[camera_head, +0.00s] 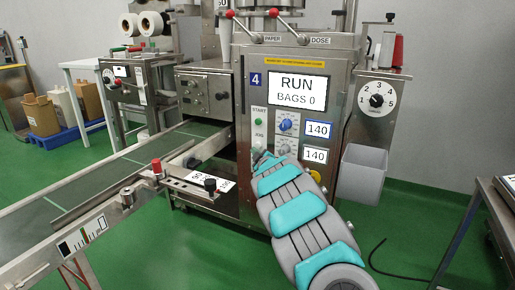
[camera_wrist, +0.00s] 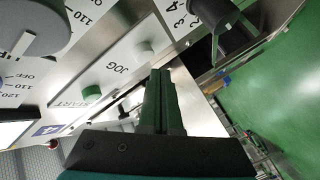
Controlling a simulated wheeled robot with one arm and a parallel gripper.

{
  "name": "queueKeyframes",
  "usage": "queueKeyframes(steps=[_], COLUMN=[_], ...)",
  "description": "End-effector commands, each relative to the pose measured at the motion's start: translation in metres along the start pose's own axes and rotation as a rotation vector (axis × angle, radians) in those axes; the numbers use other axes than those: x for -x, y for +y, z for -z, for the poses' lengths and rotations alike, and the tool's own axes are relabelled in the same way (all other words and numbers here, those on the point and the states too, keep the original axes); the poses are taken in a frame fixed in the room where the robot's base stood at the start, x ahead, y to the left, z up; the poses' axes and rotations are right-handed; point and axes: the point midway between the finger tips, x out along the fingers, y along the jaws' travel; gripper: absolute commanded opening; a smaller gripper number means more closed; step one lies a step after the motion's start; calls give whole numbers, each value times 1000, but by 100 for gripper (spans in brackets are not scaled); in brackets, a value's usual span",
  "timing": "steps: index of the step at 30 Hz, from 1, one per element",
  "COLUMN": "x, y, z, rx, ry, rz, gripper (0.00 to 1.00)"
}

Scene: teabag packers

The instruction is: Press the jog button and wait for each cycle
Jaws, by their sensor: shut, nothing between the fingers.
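The packing machine's front panel shows a display (camera_head: 297,89) reading RUN and BAGS 0. The green START button (camera_head: 257,123) sits above the JOG label (camera_head: 258,134); the jog button is hidden behind my gripper (camera_head: 262,157) in the head view. In the wrist view, the pale jog button (camera_wrist: 145,48) stands out beside its label, with the green START button (camera_wrist: 91,94) to its lower left. My gripper (camera_wrist: 161,72) is shut and empty, its fingertips just below the jog button in the picture. I see a small gap there, but cannot judge the depth.
Two dials (camera_head: 285,125) and readouts of 140 (camera_head: 318,130) lie right of the buttons. A grey bin (camera_head: 362,174) hangs at the machine's right. A conveyor (camera_head: 95,185) with a raised side rail runs off left. Green floor is open in front.

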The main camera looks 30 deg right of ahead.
Motion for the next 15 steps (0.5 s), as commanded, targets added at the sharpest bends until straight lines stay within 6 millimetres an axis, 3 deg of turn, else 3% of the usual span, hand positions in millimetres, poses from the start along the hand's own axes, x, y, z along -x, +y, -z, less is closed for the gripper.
queueKeyframes(steps=[15], x=[30], y=[-22], z=[23], rx=[2], ry=[4], rz=[-1], gripper=[0])
